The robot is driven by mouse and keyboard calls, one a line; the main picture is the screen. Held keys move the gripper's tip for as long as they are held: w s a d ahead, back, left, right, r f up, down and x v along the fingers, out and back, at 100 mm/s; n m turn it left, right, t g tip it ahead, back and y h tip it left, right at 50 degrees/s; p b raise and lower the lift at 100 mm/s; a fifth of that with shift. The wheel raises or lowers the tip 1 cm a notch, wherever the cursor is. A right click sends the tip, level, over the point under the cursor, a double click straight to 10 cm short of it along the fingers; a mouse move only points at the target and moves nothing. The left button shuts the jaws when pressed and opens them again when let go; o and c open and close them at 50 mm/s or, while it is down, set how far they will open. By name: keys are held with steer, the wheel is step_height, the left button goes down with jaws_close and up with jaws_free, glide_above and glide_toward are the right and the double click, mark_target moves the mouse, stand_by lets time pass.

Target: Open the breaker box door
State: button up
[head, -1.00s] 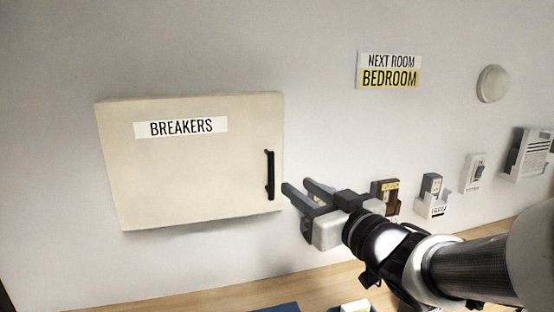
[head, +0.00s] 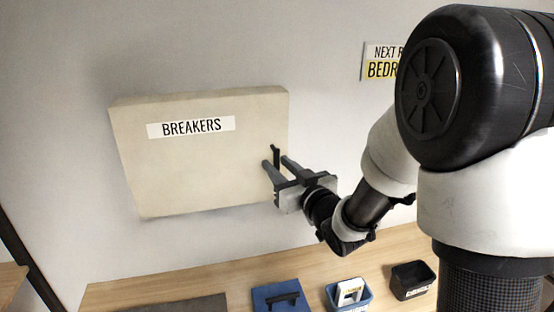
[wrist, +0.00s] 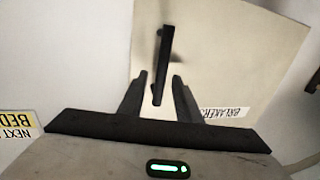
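The breaker box (head: 200,160) is a cream box on the wall with a "BREAKERS" label, and its door looks shut. Its black vertical handle (head: 277,157) is at the right edge of the door, partly hidden by my fingers in the head view. My gripper (head: 275,163) is open, its two fingers pointing at the door on either side of the handle. In the wrist view the handle (wrist: 162,65) stands between and beyond the fingertips (wrist: 159,76), with gaps to both. I cannot tell how deep it sits between them.
A wooden counter (head: 210,275) runs below the box, with a blue item (head: 281,297), a blue bin (head: 349,294) and a dark bin (head: 411,280) on it. A "NEXT ROOM BEDROOM" sign (head: 380,62) is on the wall at right, partly behind my arm.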

steer(key=shift+w+a, duration=0.35)
steer(key=shift+w, duration=0.3)
jaws_close()
steer(key=shift+s, duration=0.1)
